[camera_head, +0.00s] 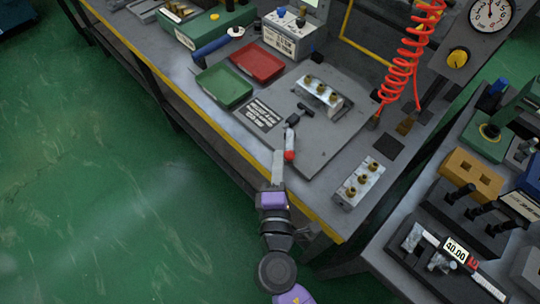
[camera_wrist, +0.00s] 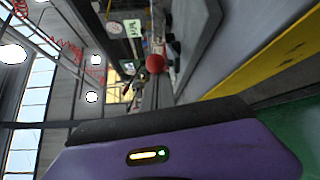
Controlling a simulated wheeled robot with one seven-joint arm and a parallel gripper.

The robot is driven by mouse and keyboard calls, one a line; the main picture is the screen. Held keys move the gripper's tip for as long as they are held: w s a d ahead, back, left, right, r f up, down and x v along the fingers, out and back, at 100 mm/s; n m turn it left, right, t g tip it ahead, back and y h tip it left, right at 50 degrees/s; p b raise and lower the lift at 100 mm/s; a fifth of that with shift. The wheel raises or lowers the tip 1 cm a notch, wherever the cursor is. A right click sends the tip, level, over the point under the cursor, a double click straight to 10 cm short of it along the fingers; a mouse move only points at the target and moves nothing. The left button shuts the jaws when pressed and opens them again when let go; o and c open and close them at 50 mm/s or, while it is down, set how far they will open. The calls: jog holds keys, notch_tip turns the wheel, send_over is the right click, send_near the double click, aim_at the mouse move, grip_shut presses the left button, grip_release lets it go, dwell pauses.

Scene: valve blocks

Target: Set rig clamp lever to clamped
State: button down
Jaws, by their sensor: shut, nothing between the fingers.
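The rig clamp lever (camera_head: 291,139) shows in the head view as a pale metal arm with a red knob (camera_head: 290,155) at its near end. Its far end meets a dark clamp part (camera_head: 305,109) on the grey rig plate (camera_head: 330,133). A silver valve block (camera_head: 318,92) with brass fittings stands on the plate behind the clamp. My gripper (camera_head: 279,154) is shut and empty, its fingertips close to the left of the red knob; I cannot tell whether they touch. In the wrist view the red knob (camera_wrist: 155,63) appears ahead of my gripper.
A red tray (camera_head: 258,62) and green tray (camera_head: 223,86) lie left of the plate. A second valve block (camera_head: 358,184) sits near the right front. A coiled red hose (camera_head: 400,65) hangs behind. The yellow bench edge (camera_head: 215,122) lies in front.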

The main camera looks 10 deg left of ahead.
jog(key=d, duration=0.4)
jog(key=shift+w+d+b, duration=0.25)
jog(key=shift+d+b, duration=0.05)
jog(key=shift+b, duration=0.1)
jog(key=shift+w+d, duration=0.35)
jog(key=shift+d, duration=0.35)
jog(key=shift+w+d, duration=0.3)
jog(key=shift+d, duration=0.35)
jog(key=shift+w+d+r, duration=0.25)
jog(key=shift+w+d, duration=0.45)
jog(key=shift+d, duration=0.3)
jog(key=shift+s+f, duration=0.1)
jog(key=shift+s, duration=0.1)
jog(key=shift+y, duration=0.3)
jog(key=s, duration=0.2)
jog(key=s+b, duration=0.1)
jog(key=s, duration=0.2)
jog(key=s+b, duration=0.1)
jog(key=s, duration=0.2)
jog(key=shift+s+a, duration=0.15)
jog(key=shift+a, duration=0.1)
jog(key=shift+s, duration=0.15)
jog(key=shift+a, duration=0.1)
